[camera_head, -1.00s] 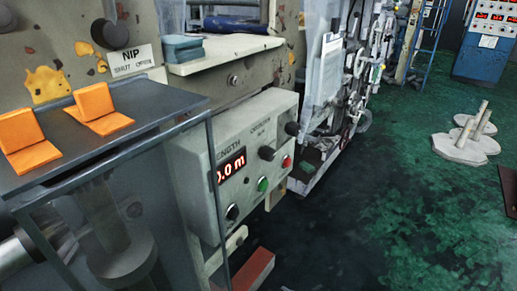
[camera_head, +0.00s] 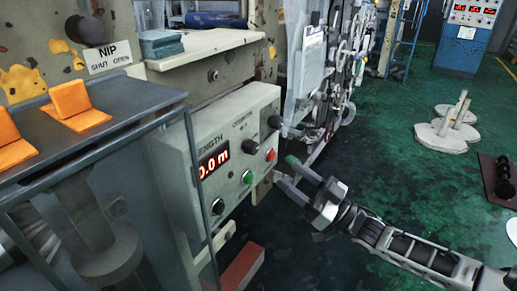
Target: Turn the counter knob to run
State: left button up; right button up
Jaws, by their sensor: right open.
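The counter box (camera_head: 226,160) is a pale grey panel on the machine's side, lettered "LENGTH" with a red display (camera_head: 213,161) reading 0.0 m. A black counter knob (camera_head: 250,147) sticks out of its face under small, unreadable lettering. My right gripper (camera_head: 284,170) is open and empty, just right of the box, with its fingers pointing left toward it. It looks apart from the knob, with the red button between them in the picture. The knob's pointer position is too small to read. My left gripper is out of view.
A green button (camera_head: 247,177), a red button (camera_head: 270,154) and a black lower knob (camera_head: 218,207) share the panel. Another dark knob (camera_head: 274,121) shows at its upper right edge. Green floor (camera_head: 400,140) is open at right.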

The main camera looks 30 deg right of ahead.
aim_at(256, 149)
jog(key=p+x, duration=0.1)
jog(key=x, duration=0.9)
jog(key=shift+w+a, duration=0.15)
jog(key=c, duration=1)
